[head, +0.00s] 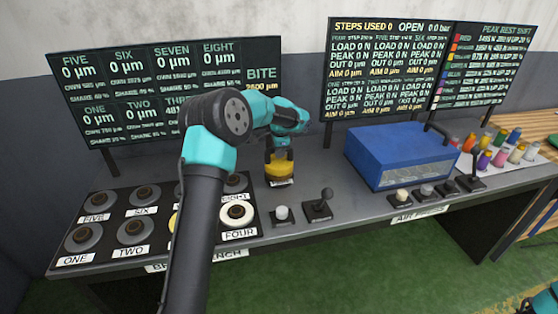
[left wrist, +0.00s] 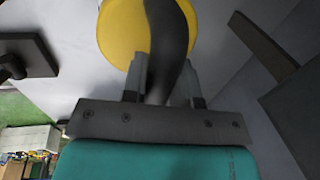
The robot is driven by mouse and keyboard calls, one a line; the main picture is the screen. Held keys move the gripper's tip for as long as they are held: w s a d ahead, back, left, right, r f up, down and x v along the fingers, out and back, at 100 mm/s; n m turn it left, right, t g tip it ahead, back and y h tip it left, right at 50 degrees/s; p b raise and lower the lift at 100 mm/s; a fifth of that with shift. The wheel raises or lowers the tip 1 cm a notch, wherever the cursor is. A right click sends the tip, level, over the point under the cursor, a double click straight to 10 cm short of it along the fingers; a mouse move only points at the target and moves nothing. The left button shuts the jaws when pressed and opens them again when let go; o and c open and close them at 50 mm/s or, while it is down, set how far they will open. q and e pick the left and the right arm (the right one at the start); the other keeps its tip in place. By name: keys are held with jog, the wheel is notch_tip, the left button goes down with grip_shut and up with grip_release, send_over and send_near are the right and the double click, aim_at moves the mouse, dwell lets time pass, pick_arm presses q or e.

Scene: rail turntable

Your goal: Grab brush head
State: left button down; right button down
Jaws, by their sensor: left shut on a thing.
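The brush head appears to be a round yellow piece (head: 279,168) with a dark curved handle, on the bench right of the plate marked FOUR. My left gripper (head: 279,147) is above it, pointing down. In the left wrist view the yellow disc (left wrist: 117,28) lies beyond the fingers, and the dark handle (left wrist: 168,35) passes between them. My left gripper (left wrist: 163,78) is shut on this handle. I cannot tell whether the yellow piece touches the bench.
A board of round stations (head: 135,230) lies left, partly hidden by my left arm. A lever (head: 320,207) and a white knob (head: 282,213) stand in front. A blue box (head: 395,150) and several coloured bottles (head: 502,155) are right. Display panels stand behind.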

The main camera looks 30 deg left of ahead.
pick_arm(q)
jog(key=shift+r, duration=0.2)
jog(key=shift+r, duration=1.75)
jog(key=s+d+r, duration=0.1)
jog(key=s+d, duration=0.7)
jog(key=s, duration=0.5)
jog(key=shift+s+d, duration=0.2)
jog(key=shift+s, duration=0.1)
jog(key=shift+r, duration=0.1)
